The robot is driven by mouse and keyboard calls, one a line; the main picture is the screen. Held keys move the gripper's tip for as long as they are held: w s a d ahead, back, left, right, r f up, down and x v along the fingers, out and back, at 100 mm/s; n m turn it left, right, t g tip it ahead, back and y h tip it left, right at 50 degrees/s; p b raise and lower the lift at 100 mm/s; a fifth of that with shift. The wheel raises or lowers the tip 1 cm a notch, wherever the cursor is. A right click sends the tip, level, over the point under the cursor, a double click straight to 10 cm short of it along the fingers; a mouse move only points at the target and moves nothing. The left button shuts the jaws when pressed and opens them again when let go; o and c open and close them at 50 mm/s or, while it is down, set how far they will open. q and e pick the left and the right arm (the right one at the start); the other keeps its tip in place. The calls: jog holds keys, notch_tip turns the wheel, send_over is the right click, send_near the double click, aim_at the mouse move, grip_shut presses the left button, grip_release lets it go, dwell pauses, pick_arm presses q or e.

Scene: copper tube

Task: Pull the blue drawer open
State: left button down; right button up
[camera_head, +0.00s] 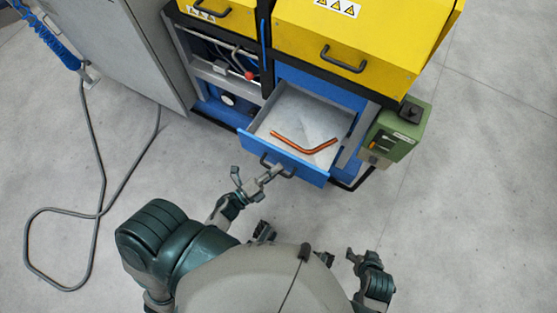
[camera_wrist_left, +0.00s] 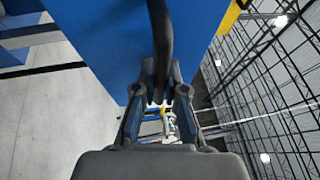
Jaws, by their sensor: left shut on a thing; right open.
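The blue drawer (camera_head: 312,171) is pulled out from the machine in the head view, with its light grey inside showing. A bent copper tube (camera_head: 303,145) lies inside it. My left gripper (camera_head: 264,177) is at the black handle (camera_head: 282,169) on the drawer's front. In the left wrist view the dark handle (camera_wrist_left: 161,40) runs down between the fingers of my left gripper (camera_wrist_left: 159,100), which is shut on it. The blue drawer front (camera_wrist_left: 105,40) fills the upper left there. My right gripper (camera_head: 338,257) is open and empty over the floor, apart from the drawer.
The machine has yellow covers (camera_head: 390,35) above the drawer. A green control box (camera_head: 396,132) is fixed at its right side. A grey cabinet (camera_head: 115,45) and a looped grey cable (camera_head: 98,190) are at the left. The floor (camera_head: 470,200) at the right is clear.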

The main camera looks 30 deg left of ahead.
pick_arm(q)
jog(key=shift+w+a+f, duration=0.1)
jog(key=shift+a+f, duration=0.05)
jog(key=shift+a, duration=0.2)
jog(key=c, duration=1.4)
grip_release()
jog(key=shift+a, duration=0.1)
jog(key=shift+o, duration=1)
jog(key=shift+a, duration=0.2)
jog(key=shift+s, duration=0.25)
jog(key=v, duration=1.1)
jog(key=shift+s+a, duration=0.2)
jog(key=shift+a, duration=0.1)
jog(key=shift+d, duration=0.15)
